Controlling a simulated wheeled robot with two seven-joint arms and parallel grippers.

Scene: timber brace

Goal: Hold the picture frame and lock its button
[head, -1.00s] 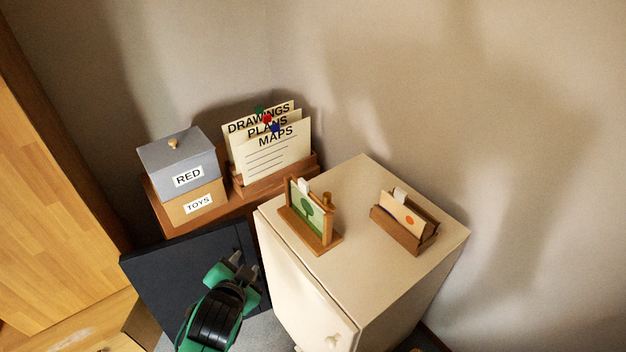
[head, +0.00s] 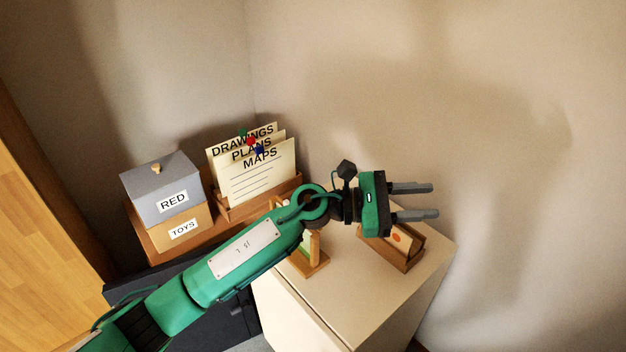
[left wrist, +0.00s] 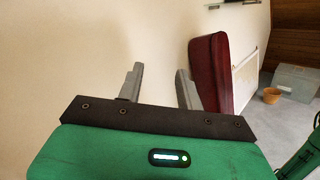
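The picture frame (head: 313,254), a wooden stand with a green picture, stands on the cream cabinet. My left arm hides most of it in the head view; only its lower right part and base show. Its button cannot be made out. My left gripper (head: 428,201) is above the cabinet, to the right of the frame and above the card holder. It points right, with its two grey fingers apart and nothing between them. The left wrist view also shows the open fingers (left wrist: 158,84), facing a bare wall. My right gripper is not in view.
A wooden card holder (head: 408,256) stands on the right of the cream cabinet (head: 345,306). A grey box (head: 160,188) marked RED sits on a TOYS box (head: 186,230) at left. A file rack (head: 262,199) stands behind.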

